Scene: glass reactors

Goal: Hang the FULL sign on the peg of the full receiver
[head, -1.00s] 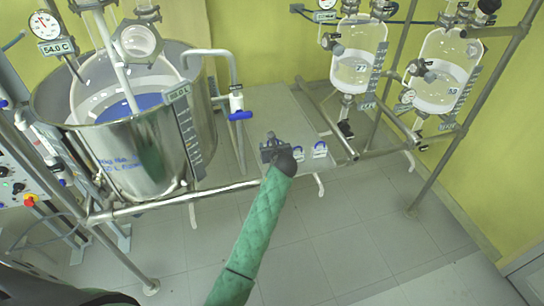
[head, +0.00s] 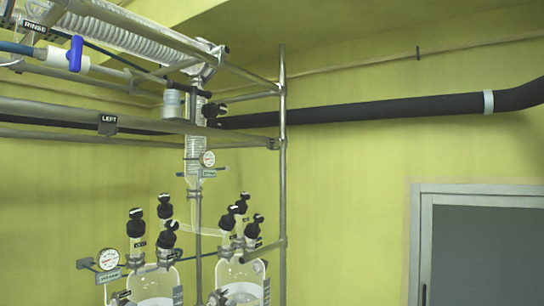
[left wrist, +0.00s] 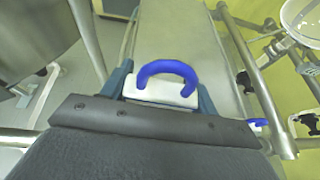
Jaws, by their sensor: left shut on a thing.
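My left gripper (left wrist: 163,94) is shut on a white sign (left wrist: 160,90) with a blue hook-shaped loop (left wrist: 168,68), seen in the left wrist view. The sign's wording cannot be read, so I cannot tell whether it is the FULL one. In the head view the tops of two glass receivers, a left one (head: 152,284) and a right one (head: 240,280), show at the bottom. Their lower parts are cut off, and I cannot make out a peg on either. Neither gripper is in the head view.
Another blue-looped sign (left wrist: 258,124) lies at the right in the left wrist view, near metal frame tubes (left wrist: 262,85).

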